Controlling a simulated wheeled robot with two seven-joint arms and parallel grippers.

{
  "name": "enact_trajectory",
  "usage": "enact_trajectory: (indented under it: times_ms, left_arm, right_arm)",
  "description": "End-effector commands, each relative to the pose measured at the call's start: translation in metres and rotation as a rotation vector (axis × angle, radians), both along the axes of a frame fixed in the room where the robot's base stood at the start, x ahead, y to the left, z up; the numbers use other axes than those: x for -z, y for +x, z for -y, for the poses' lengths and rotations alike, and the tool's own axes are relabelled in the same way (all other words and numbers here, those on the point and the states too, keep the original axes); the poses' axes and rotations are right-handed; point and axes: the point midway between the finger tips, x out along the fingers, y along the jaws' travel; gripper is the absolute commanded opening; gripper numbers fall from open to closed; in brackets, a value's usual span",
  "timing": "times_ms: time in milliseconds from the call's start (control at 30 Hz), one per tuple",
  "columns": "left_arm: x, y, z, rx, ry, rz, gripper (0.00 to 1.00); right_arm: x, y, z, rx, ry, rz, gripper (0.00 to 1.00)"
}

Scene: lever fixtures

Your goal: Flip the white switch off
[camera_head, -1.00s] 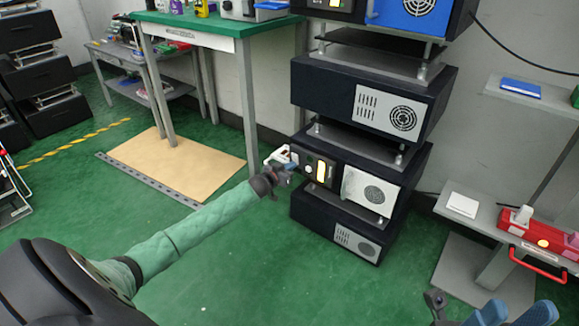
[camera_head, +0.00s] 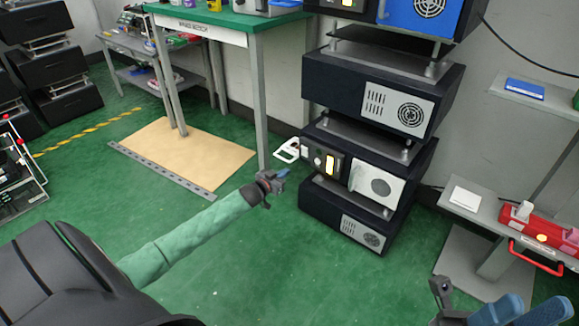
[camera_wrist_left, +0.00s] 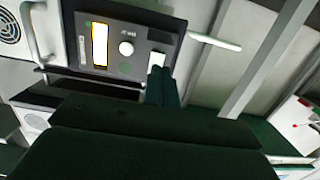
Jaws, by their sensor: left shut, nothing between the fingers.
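The white switch (camera_head: 305,153) is a small pale piece on the left of a dark control panel, beside a round knob and a lit yellow display. In the left wrist view the white switch (camera_wrist_left: 157,60) is at the panel's lower right corner, just above my fingertips; its on or off position is too small to tell. My left gripper (camera_head: 277,177) is shut and empty, below and left of the panel, apart from it in the head view. Its dark fingers (camera_wrist_left: 162,90) show in the wrist view. Blue parts of my right gripper (camera_head: 520,312) are cut off at the lower right.
The panel is on a black unit (camera_head: 340,170) in a stack. A green-topped bench (camera_head: 225,22) stands behind left. A grey table (camera_head: 470,215) with a red toolbox is at right. The floor before the stack is clear.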

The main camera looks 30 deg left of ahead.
Motion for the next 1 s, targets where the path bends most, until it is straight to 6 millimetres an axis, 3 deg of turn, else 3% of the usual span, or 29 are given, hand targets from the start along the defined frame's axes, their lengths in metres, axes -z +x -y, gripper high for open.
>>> enact_trajectory:
  times_ms: [333, 1000]
  left_arm:
    - [0.004, -0.034, -0.003, 0.0, -0.001, 0.0, 0.0]
    - [0.005, -0.039, -0.004, 0.0, 0.0, 0.0, 0.0]
  right_arm:
    - [-0.004, 0.0, 0.004, 0.03, -0.015, -0.003, 0.36]
    - [-0.002, 0.0, 0.003, 0.029, -0.018, -0.01, 0.36]
